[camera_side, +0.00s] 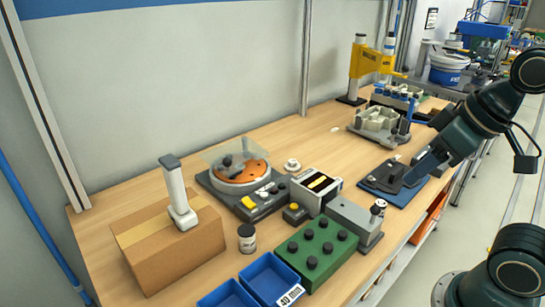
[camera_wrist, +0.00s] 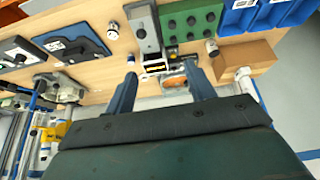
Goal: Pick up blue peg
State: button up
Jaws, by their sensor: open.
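My gripper (camera_side: 415,172) is at the right of the bench in the side view, above or beside a dark blue plate with a dark fixture (camera_side: 388,186). In the wrist view my gripper (camera_wrist: 163,84) has its two blue-grey fingers wide apart with nothing held between them. I cannot pick out a blue peg for certain in either view. A rack with small blue and dark upright pieces (camera_side: 393,97) stands at the back of the bench, too small to tell apart. The blue plate also shows at the upper left of the wrist view (camera_wrist: 93,47).
A green block with black knobs (camera_side: 316,252), a grey block (camera_side: 352,221), blue bins (camera_side: 268,279), a cardboard box (camera_side: 170,250), an orange turntable (camera_side: 241,173) and a yellow press (camera_side: 365,62) crowd the bench. A grey fixture (camera_side: 378,124) stands behind the blue plate. Bare wood lies left of the plate.

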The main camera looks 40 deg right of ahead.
jog(key=w+d+f+n+g, duration=0.2)
jog(key=w+d+n, duration=0.35)
jog(key=w, duration=0.45)
jog(key=w+d+f+n+g, duration=0.2)
jog(key=w+d+n, duration=0.3)
jog(key=w, duration=0.4)
jog(key=shift+w+d+f+n+g, duration=0.25)
jog(key=shift+w+d+f+n, duration=0.5)
jog(key=shift+f, duration=1.7)
jog(key=shift+w+d+f+n+g, duration=0.35)
jog(key=shift+w+f+n, duration=0.6)
jog(key=shift+f, duration=1.45)
jog(key=shift+w+d+f+n+g, duration=0.2)
jog(key=shift+w+d+f+n, duration=0.65)
jog(key=shift+f, duration=1.6)
jog(key=shift+w+a, duration=0.1)
jog(key=shift+a, duration=0.1)
jog(key=shift+w+f, duration=0.15)
jog(key=shift+f, duration=2.45)
jog(key=c, duration=1)
